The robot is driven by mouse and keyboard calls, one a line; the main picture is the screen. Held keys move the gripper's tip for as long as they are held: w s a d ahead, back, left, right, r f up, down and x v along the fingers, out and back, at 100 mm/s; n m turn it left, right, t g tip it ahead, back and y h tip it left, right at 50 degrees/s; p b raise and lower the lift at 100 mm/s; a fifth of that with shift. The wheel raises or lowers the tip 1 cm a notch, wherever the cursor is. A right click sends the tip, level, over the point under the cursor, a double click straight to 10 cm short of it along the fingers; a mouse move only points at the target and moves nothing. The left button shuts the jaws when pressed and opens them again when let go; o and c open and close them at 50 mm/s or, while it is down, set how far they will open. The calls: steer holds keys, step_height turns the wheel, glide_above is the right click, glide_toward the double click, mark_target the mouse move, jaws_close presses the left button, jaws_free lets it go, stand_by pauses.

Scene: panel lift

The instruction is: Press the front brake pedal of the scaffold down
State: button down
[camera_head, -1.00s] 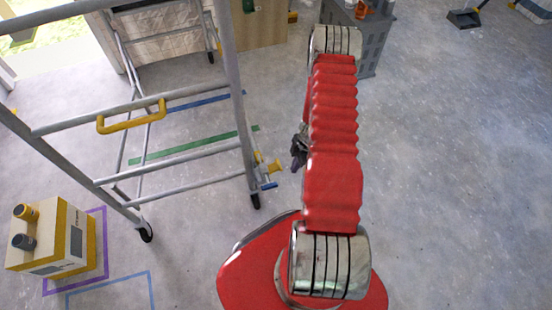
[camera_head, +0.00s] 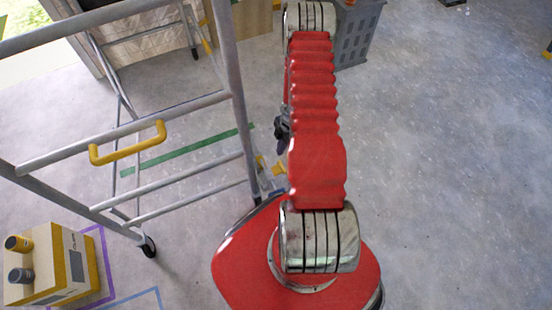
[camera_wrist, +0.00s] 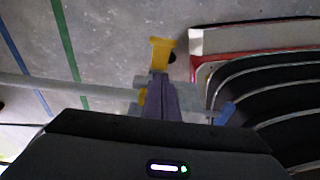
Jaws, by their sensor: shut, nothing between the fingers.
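The scaffold (camera_head: 238,100) is a grey tube frame on black casters, at the left in the head view. Low on its right post is a fitting with a yellow pedal-like piece (camera_head: 279,168) and a blue piece, partly hidden by my arm. In the wrist view the flared yellow piece (camera_wrist: 161,50) lies just beyond my fingertips, and the blue piece (camera_wrist: 228,113) is to the right. I cannot tell which is the brake pedal. My gripper (camera_wrist: 162,80) is shut and empty, its fingers over the fitting. Contact cannot be told. The head view mostly hides it behind my arm.
A yellow-and-cream machine (camera_head: 55,265) stands on the floor at the lower left. A yellow handle (camera_head: 128,144) is fixed on the scaffold rail. A grey crate (camera_head: 355,35) stands at the back. The floor at the right is clear.

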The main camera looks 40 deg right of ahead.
steer(key=shift+w, duration=0.1)
stand_by(0.3)
glide_above(279, 168)
steer(key=a, duration=0.1)
steer(key=f, duration=0.9)
steer(key=shift+w+a+f, duration=0.15)
steer(key=shift+w+f, duration=0.05)
steer(key=shift+s+d+f, duration=0.1)
steer(key=shift+d+f, duration=0.25)
steer(key=shift+f, duration=0.3)
steer(key=shift+s+d+f, duration=0.1)
steer(key=shift+d+f, duration=0.2)
steer(key=shift+f, duration=0.3)
steer(key=shift+d+f, duration=0.4)
steer(key=shift+f, duration=0.2)
